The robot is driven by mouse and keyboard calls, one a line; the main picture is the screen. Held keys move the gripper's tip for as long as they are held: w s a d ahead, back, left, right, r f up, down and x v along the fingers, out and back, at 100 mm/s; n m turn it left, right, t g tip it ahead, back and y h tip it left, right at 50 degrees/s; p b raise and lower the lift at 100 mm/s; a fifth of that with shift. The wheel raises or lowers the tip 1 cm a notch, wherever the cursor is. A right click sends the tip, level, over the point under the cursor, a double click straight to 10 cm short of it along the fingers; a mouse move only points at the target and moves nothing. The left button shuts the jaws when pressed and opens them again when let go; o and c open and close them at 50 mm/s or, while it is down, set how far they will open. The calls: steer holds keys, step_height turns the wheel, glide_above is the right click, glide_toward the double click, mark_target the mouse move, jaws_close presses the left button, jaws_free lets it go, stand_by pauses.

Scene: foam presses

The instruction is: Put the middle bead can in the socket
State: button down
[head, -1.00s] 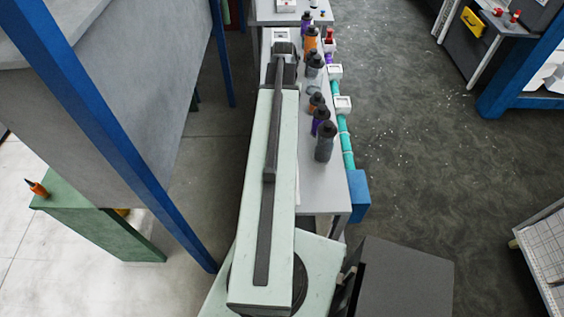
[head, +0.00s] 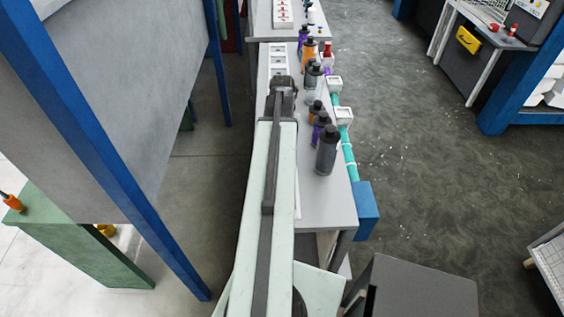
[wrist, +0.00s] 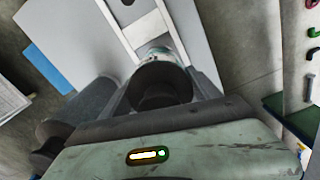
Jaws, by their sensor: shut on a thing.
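My gripper (wrist: 163,98) is shut on a can (wrist: 160,55) in the wrist view. The can has a dark top and a pale band with some teal on its side, and it sits between the two fingers. A white socket strip (wrist: 150,28) with square openings lies beyond the can; I cannot tell if the can touches it. In the head view my gripper (head: 283,88) is over the left side of the grey bench and hides the can. The white strip (head: 278,60) shows there just beyond it, with several square sockets.
Several bottles, among them a dark one (head: 326,150), an orange one (head: 309,54) and a grey one (head: 313,82), stand along the right of the bench (head: 325,205). A teal pipe (head: 349,155) with white boxes runs along its right edge. A blue post (head: 110,170) stands left.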

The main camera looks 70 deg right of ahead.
step_height(320, 180, down, 5)
steer(key=b, duration=0.3)
steer(key=shift+r+b, duration=0.15)
steer(key=shift+b, duration=0.25)
steer(key=shift+r, duration=0.25)
steer(key=shift+f, duration=0.2)
steer(key=shift+c, duration=0.8)
jaws_free()
steer(key=shift+r, duration=0.15)
step_height(320, 180, up, 12)
steer(key=p, duration=1.2)
steer(key=shift+r+p, duration=0.15)
steer(key=shift+p, duration=0.2)
